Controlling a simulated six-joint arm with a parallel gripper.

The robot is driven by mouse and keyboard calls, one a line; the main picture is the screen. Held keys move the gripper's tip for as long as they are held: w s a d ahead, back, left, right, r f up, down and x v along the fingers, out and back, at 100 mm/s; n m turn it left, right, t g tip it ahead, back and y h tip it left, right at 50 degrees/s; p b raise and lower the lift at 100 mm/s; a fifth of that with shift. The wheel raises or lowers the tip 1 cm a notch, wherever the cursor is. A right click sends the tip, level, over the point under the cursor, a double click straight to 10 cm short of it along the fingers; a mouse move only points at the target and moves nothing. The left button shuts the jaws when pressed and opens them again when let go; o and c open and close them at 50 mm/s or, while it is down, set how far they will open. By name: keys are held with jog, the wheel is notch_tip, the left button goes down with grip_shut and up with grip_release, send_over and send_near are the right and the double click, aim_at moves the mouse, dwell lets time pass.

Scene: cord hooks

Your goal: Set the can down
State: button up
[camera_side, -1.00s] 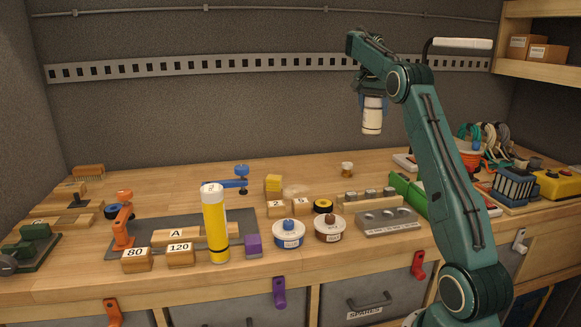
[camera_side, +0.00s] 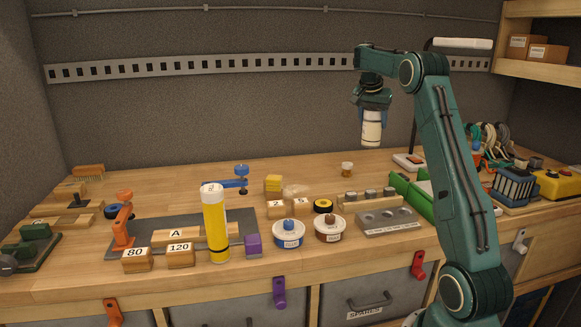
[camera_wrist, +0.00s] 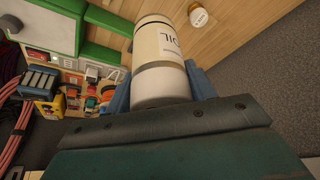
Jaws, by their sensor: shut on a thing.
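A white can (camera_side: 371,129) with a pale label hangs upright in my gripper (camera_side: 372,117), well above the bench at the back right. In the wrist view the can (camera_wrist: 158,58) shows a label that seems to read OIL. The blue fingers of my gripper (camera_wrist: 160,90) press on both sides of it, shut on the can. The wooden bench top (camera_side: 310,172) below is clear of the can, with a visible gap.
A small jar (camera_side: 346,169) stands on the bench left of and below the can. A yellow tube (camera_side: 215,225) stands at left. The back middle bench is fairly free.

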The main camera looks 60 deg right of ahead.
aim_at(366, 136)
jog(key=shift+f, duration=7.85)
jog(key=shift+f, duration=0.1)
jog(key=o, duration=1.3)
jog(key=shift+f, duration=0.1)
jog(key=v, duration=1.2)
jog(key=shift+r, duration=0.25)
